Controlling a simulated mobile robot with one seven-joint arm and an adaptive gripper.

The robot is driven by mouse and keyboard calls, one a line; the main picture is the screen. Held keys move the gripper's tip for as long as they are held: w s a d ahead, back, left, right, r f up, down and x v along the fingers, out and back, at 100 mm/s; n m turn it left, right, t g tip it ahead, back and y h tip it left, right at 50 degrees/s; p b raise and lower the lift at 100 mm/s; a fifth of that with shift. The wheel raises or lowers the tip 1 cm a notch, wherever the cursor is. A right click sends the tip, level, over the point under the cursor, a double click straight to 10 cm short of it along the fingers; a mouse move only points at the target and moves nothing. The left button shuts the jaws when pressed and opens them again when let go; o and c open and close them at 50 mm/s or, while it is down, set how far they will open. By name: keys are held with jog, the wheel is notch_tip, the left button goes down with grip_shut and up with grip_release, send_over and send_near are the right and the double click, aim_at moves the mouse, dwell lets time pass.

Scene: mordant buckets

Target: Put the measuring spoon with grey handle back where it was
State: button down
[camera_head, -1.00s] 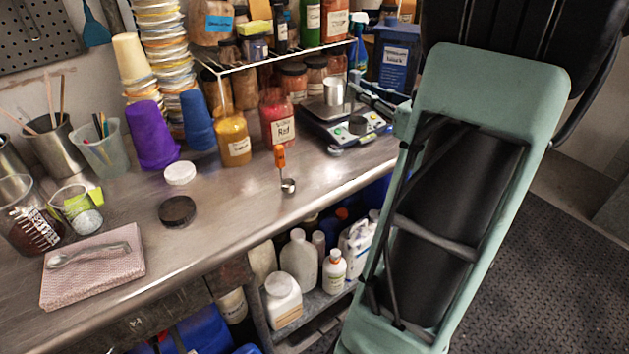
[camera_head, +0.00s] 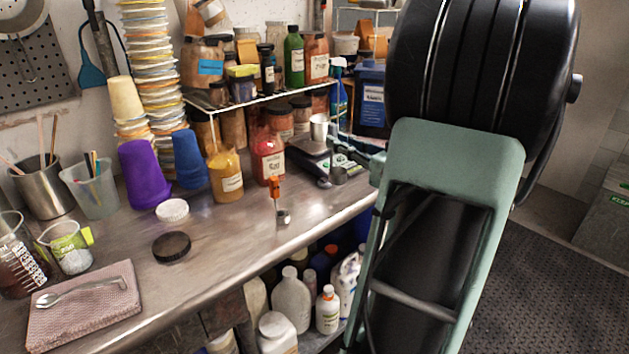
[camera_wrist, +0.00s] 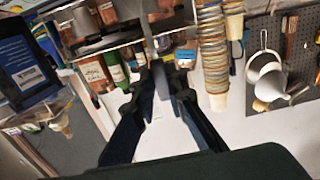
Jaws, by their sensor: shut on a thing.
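My gripper (camera_wrist: 162,84) is shut on a thin grey strip (camera_wrist: 160,76) in the wrist view, which looks like the handle of the measuring spoon with grey handle. In the head view, a small dark grey cup (camera_head: 338,176), apparently the spoon's bowl, shows by the front of the scale, left of my arm. I cannot tell whether it touches the bench. My arm hides most of the gripper there. Another measuring spoon, with an orange handle (camera_head: 275,188), is on the steel bench (camera_head: 225,232), left of the grey cup.
The scale (camera_head: 313,166) with a steel cup (camera_head: 319,128) stands behind. A black lid (camera_head: 171,247) and a white lid (camera_head: 172,210) lie left.

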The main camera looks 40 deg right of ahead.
jog(key=w+f+b, duration=0.2)
jog(key=w+f, duration=0.7)
jog(key=f, duration=0.1)
jog(key=shift+f, duration=0.4)
jog(key=shift+f+b, duration=0.2)
jog(key=shift+b, duration=0.15)
jog(key=c, duration=1.9)
grip_release()
jog(key=shift+c, duration=0.2)
jog(key=shift+r, duration=0.1)
